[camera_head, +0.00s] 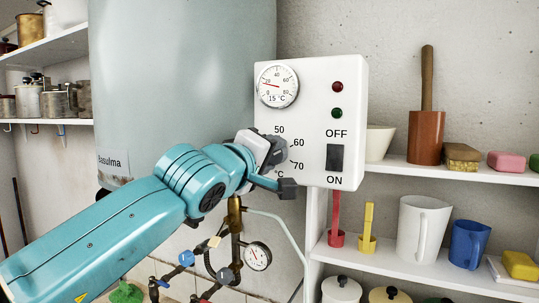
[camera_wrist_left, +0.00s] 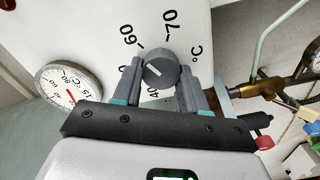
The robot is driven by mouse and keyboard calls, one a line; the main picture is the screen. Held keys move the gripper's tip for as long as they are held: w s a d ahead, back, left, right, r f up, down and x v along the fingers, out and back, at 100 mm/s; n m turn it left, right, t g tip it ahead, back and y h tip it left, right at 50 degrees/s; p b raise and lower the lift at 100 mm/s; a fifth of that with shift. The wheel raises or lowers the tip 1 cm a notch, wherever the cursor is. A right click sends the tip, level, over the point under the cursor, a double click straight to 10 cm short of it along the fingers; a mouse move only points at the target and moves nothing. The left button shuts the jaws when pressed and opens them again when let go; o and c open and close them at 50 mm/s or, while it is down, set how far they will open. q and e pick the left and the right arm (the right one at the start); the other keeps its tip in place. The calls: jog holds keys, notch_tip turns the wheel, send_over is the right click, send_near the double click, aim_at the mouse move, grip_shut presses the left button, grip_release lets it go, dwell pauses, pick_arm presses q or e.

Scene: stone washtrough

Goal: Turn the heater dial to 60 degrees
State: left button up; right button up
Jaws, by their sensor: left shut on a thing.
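The heater dial (camera_wrist_left: 160,70) is a round grey knob on the white control box (camera_head: 311,75). A pale mark shows on the left part of its face in the left wrist view. Printed numbers ring it, with 60 (camera_wrist_left: 131,35) to its upper left and 70 (camera_wrist_left: 170,21) above it there. My left gripper (camera_wrist_left: 160,78) is shut on the dial, one finger on each side. In the head view my left gripper (camera_head: 272,152) covers the dial's place on the box. My right gripper is in neither view.
Red (camera_head: 337,87) and green (camera_head: 337,112) lamps and a dark rocker switch (camera_head: 335,158) sit right of the dial. Pipes with a pressure gauge (camera_head: 258,256) run below. Shelves with a white jug (camera_head: 422,230) stand at right.

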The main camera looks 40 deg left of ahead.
pick_arm(q)
jog(key=shift+w+d+f, duration=0.1)
jog(key=shift+f, duration=0.25)
jog(key=o, duration=0.9)
jog(key=shift+o, duration=0.8)
jog(key=shift+s+d+r, duration=0.2)
jog(key=shift+s+r, duration=0.05)
jog(key=shift+s, duration=0.05)
jog(key=v, duration=1.6)
jog(key=shift+s, duration=0.2)
jog(key=shift+r, duration=0.1)
